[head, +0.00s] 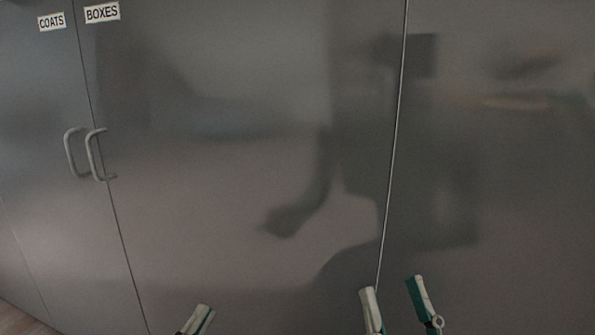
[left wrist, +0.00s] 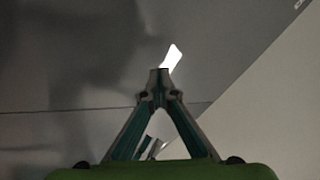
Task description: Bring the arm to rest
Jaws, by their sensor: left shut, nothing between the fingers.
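My left gripper (head: 201,312) shows at the bottom edge of the head view, left of the middle, in front of the grey cabinet doors. In the left wrist view its fingers (left wrist: 158,78) come together at the tips with nothing between them. My right gripper (head: 393,285) shows at the bottom edge, right of the middle. Its two fingertips stand apart with nothing seen between them. Both arms are otherwise out of the head view.
Glossy grey cabinet doors (head: 250,140) fill the head view. Two handles (head: 98,155) (head: 73,153) stick out at the left, under labels "BOXES" (head: 102,13) and "COATS" (head: 52,21). The doors look closed. A bit of brown floor (head: 18,318) shows at the lower left.

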